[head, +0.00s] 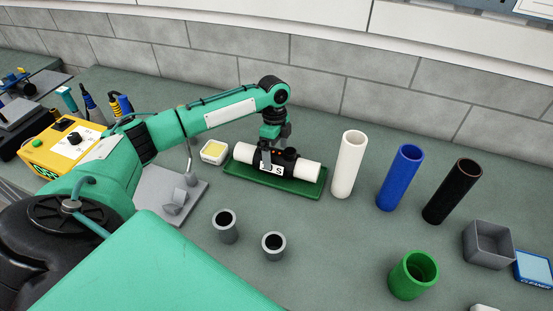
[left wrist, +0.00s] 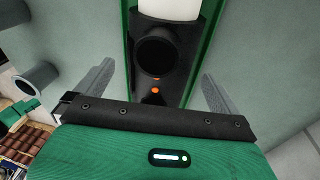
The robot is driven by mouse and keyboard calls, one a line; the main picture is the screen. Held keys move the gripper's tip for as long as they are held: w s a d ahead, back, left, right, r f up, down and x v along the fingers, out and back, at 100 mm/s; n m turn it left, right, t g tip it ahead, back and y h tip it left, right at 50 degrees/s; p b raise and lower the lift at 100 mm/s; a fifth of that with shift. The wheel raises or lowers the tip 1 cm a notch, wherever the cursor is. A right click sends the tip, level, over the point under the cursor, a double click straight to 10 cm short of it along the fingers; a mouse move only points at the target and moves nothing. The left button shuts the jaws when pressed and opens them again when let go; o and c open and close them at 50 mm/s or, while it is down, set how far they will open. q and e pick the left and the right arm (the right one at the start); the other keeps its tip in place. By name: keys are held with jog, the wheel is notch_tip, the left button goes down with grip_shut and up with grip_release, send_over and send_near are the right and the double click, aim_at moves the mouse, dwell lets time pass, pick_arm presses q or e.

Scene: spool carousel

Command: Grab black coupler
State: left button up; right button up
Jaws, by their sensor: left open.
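The black coupler (head: 288,157) sits around a white pipe lying in a long green tray (head: 236,178); it has a white label with an "S". My left gripper (head: 267,157) is above the tray at the coupler, pointing down. In the left wrist view my left gripper (left wrist: 157,72) is open, with one finger on each side of the coupler. Whether the fingers touch it cannot be told. My right gripper is not in view.
Upright white (head: 348,165), blue (head: 398,180) and black (head: 450,193) tubes stand right of the tray. Two grey sleeves (head: 225,226), a green cup (head: 413,275) and a grey bin (head: 489,246) stand nearer. A yellow box (head: 60,150) is at left.

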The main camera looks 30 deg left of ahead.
aim_at(276, 151)
pick_arm(q)
notch_tip(276, 151, down, 3)
jog(key=shift+s+d+f+p, duration=0.1)
jog(key=shift+d+p, duration=0.05)
jog(key=shift+p, duration=0.15)
jog(key=shift+c, duration=0.4)
jog(key=c, duration=1.4)
jog(key=shift+r, duration=0.2)
